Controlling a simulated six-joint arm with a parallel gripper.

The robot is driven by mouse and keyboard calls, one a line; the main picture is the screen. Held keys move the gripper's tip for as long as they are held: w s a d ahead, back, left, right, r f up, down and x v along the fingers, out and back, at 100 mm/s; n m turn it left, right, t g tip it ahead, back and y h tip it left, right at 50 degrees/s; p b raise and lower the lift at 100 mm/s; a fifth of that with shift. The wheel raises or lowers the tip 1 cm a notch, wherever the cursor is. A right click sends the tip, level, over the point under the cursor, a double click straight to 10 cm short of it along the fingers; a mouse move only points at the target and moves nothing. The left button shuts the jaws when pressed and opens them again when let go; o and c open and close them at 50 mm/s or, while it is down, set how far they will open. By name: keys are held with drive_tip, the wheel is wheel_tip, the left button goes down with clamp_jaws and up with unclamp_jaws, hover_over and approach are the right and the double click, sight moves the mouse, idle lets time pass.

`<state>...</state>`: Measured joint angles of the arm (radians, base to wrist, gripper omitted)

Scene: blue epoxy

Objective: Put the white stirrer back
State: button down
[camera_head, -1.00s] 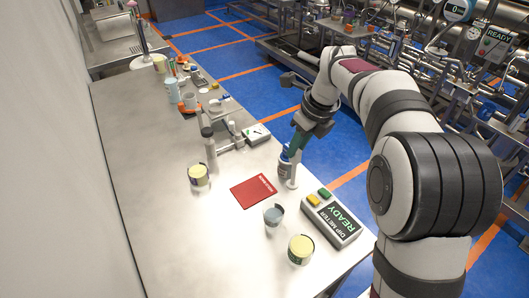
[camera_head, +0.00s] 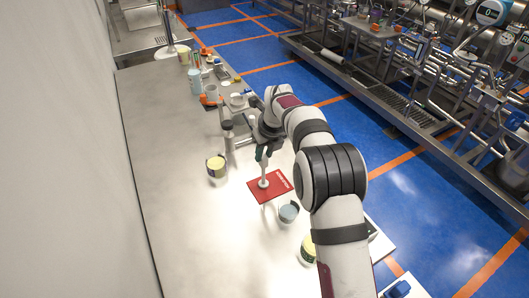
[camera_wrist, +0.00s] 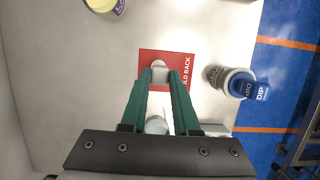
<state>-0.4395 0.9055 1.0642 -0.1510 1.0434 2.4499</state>
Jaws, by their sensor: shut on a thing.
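The white stirrer (camera_head: 263,176) hangs roughly upright, its wider lower end over the red card (camera_head: 282,186). I cannot tell whether it touches the card. My gripper (camera_head: 263,157) is shut on its upper part. In the wrist view, my gripper's green fingers (camera_wrist: 160,77) flank the stirrer's white end (camera_wrist: 158,66), with the red card (camera_wrist: 178,58) behind it. A pot with a blue "DIP" label (camera_wrist: 240,84) stands right of the card. My arm hides this pot in the head view.
A yellow-topped cup (camera_head: 216,166) stands left of the card and a grey-blue cup (camera_head: 289,212) in front of it. Another yellow-topped cup (camera_head: 308,250) is partly behind my arm. Several vessels crowd the far bench end. The left of the steel bench (camera_head: 165,200) is clear.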

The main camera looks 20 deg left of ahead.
drive_tip(key=c, duration=0.7)
unclamp_jaws()
drive_tip(key=shift+f, duration=0.1)
drive_tip(key=shift+o, duration=0.2)
drive_tip(key=v, duration=1.2)
drive_tip(key=s+d+r+n, duration=0.5)
drive_tip(key=s+d+n, duration=0.3)
drive_tip(key=s+d, duration=0.35)
drive_tip(key=s+d+f+n+g, duration=0.1)
drive_tip(key=s+d+f+n, duration=0.1)
drive_tip(key=s, duration=0.6)
drive_tip(key=s+d+f+n, duration=0.2)
drive_tip(key=s+d+n, duration=0.2)
drive_tip(key=s+n, duration=0.3)
drive_tip(key=s+d+f+n+g, duration=0.1)
drive_tip(key=s+d+f+n, duration=0.2)
drive_tip(key=s, duration=0.7)
drive_tip(key=shift+s+d+n+g+h, duration=0.15)
drive_tip(key=shift+d+n+g+h, duration=0.15)
drive_tip(key=shift+n, duration=0.4)
